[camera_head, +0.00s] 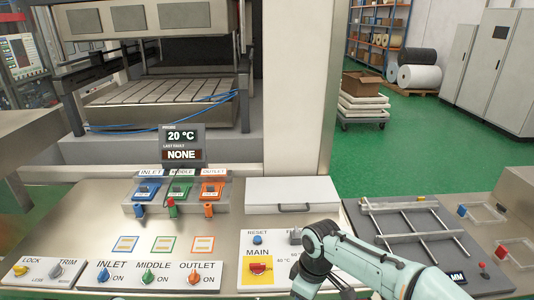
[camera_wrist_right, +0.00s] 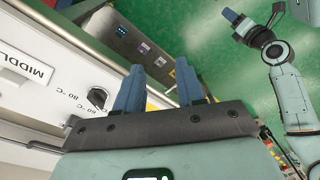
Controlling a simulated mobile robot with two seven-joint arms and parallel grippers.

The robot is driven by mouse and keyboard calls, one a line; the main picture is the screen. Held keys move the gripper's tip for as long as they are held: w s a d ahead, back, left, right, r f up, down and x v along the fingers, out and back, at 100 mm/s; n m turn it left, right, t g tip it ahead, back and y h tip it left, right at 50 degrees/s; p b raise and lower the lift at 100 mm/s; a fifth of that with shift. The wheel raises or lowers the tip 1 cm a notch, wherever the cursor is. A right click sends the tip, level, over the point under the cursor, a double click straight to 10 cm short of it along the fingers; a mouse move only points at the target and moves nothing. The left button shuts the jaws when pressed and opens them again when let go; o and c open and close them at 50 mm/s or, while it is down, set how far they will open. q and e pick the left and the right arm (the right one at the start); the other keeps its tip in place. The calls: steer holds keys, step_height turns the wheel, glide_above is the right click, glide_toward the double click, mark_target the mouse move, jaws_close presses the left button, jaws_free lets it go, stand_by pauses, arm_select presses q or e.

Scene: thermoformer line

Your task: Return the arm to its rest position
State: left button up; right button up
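My right arm comes into the head view from the lower right, over the front of the control console (camera_head: 225,235). Its dark elbow-like joint is beside the MAIN switch (camera_head: 260,268), and its gripper is outside that view. In the right wrist view my right gripper (camera_wrist_right: 159,88) shows two blue fingers spread apart with nothing between them. They are near a white panel (camera_wrist_right: 45,75) with a MIDDLE label and a black knob (camera_wrist_right: 97,97). Another arm of mine, with small blue fingertips (camera_wrist_right: 238,21), is at the upper right there; their spacing is unclear.
The console carries INLET, MIDDLE and OUTLET knobs and a display (camera_head: 182,145) reading 20 °C and NONE. A metal frame (camera_head: 408,220) lies to the right of the arm. A cart with stacked trays (camera_head: 362,107) stands behind. Green floor (camera_head: 400,150) is open beyond the console.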

step_height(320, 180, down, 13)
steer(key=w+m+y, duration=0.1)
steer(key=m, duration=0.2)
steer(key=s+f+m+y, duration=0.1)
steer(key=s+f+m, duration=0.25)
steer(key=f, duration=0.45)
steer(key=s+f+m+y, duration=0.15)
steer(key=s+f, duration=0.25)
steer(key=f, duration=0.4)
steer(key=s+d+f+m, duration=0.3)
steer(key=s+f+m, duration=0.4)
steer(key=s, duration=0.4)
steer(key=shift+s+d+f+h, duration=0.2)
steer(key=shift+s+f+h, duration=0.2)
steer(key=shift+f, duration=0.25)
steer(key=shift+a, duration=0.1)
